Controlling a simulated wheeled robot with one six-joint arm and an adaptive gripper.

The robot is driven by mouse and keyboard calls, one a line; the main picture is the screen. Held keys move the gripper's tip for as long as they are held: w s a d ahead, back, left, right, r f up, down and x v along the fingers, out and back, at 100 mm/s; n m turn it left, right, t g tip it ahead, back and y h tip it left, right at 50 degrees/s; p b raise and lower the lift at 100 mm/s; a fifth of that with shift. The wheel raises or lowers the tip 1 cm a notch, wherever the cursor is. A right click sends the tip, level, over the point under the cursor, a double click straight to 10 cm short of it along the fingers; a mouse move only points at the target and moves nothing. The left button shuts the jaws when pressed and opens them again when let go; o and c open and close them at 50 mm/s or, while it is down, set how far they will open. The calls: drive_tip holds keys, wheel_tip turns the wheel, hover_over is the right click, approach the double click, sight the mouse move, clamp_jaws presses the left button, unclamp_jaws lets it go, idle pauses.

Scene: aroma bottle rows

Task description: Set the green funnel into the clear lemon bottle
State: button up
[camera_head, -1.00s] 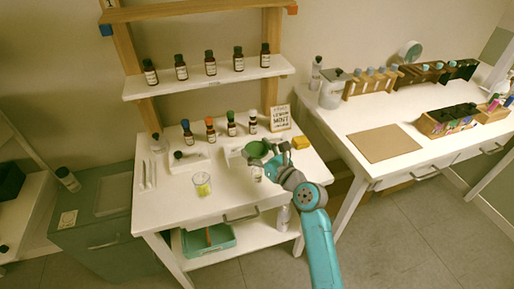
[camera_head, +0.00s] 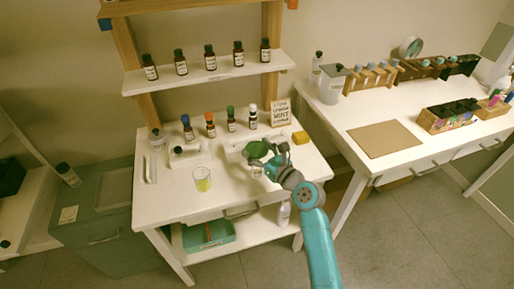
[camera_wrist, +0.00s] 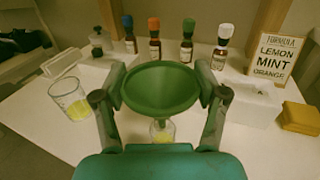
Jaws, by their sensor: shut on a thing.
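My gripper (camera_head: 268,160) is shut on the green funnel (camera_head: 257,149), above the front right part of the white table. In the wrist view the funnel (camera_wrist: 160,88) sits between the two fingers, its wide mouth up and its spout down. A small clear bottle (camera_wrist: 162,132) with yellow at its bottom stands under the spout, partly hidden by the funnel and gripper. The spout lines up with the bottle's neck; I cannot tell whether its tip is inside.
A glass beaker (camera_head: 202,180) with yellow liquid stands left. Brown bottles with blue, orange, green and white caps (camera_head: 253,117) line the back. A formula card (camera_head: 281,113) and yellow sponge (camera_head: 300,137) are at the back right. The table's front middle is clear.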

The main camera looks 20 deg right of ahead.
drive_tip(key=shift+f, duration=0.6)
drive_tip(key=o, duration=1)
drive_tip(key=shift+s, duration=0.1)
drive_tip(key=v, duration=1.2)
drive_tip(key=shift+r, duration=0.1)
